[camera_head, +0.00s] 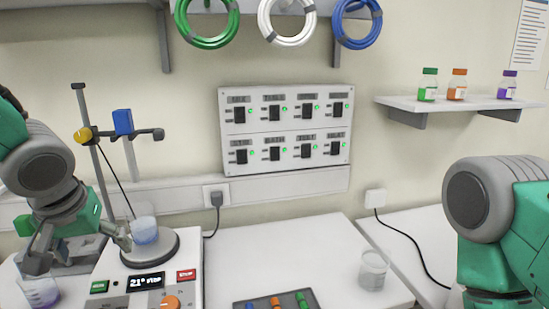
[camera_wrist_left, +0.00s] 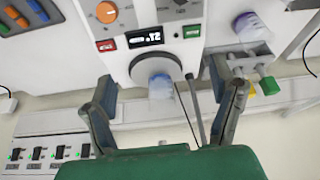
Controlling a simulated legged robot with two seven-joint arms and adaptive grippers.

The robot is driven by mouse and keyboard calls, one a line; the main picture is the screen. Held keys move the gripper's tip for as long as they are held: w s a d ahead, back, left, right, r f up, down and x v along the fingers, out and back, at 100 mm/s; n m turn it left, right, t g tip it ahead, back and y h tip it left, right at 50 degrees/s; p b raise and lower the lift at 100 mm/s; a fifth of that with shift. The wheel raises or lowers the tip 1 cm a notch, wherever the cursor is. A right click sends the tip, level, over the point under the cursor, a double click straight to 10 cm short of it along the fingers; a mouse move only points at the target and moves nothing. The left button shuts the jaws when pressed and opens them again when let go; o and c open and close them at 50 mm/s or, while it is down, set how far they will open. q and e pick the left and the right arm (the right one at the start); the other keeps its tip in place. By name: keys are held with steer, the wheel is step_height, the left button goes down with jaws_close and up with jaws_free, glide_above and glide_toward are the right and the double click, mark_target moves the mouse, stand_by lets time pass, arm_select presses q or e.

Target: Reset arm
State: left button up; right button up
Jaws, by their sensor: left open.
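My left gripper (camera_head: 82,250) is at the lower left of the head view, by the hot plate stirrer (camera_head: 150,285). Its fingers are spread apart with nothing between the tips, and they also show in the left wrist view (camera_wrist_left: 165,95). A small beaker with pale blue liquid (camera_head: 145,230) stands on the stirrer's round plate, close to one finger. It shows beyond the fingers in the wrist view (camera_wrist_left: 160,87). A second beaker with purple liquid (camera_head: 40,292) stands at the lower left corner, below the other finger. My right arm is at the right edge; its gripper is out of view.
A clear glass beaker (camera_head: 373,270) stands on the white bench (camera_head: 285,255). A dark tray (camera_head: 275,303) with coloured pieces lies at the front edge. A metal stand (camera_head: 97,150) with clamps rises behind the stirrer. A switch panel (camera_head: 285,130) and a bottle shelf (camera_head: 445,104) are on the wall.

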arm_select(q)
steer(key=s+d+f+m+g+h+b, duration=0.1)
steer(key=s+d+f+b, duration=0.15)
steer(key=f, duration=0.65)
steer(key=s+d+f+g+b, duration=0.1)
steer(key=s+f, duration=0.2)
steer(key=f, duration=0.6)
steer(key=s+d+f+m+h+b, duration=0.1)
steer(key=s+f+b, duration=0.15)
steer(key=f, duration=0.65)
steer(key=s+a+f+m+g+b, duration=0.1)
steer(key=s+a+f+m+b, duration=0.1)
steer(key=s+f, duration=1.4)
steer(key=shift+s+a+f+g+y+b, duration=0.3)
steer(key=shift+a+f+y+b, duration=0.15)
steer(key=shift+f+b, duration=0.4)
arm_select(e)
step_height(320, 180, down, 10)
steer(key=shift+w+a+r, duration=0.15)
steer(key=shift+a+r, duration=0.05)
steer(key=shift+r, duration=0.05)
arm_select(q)
steer(key=shift+a+f, duration=0.1)
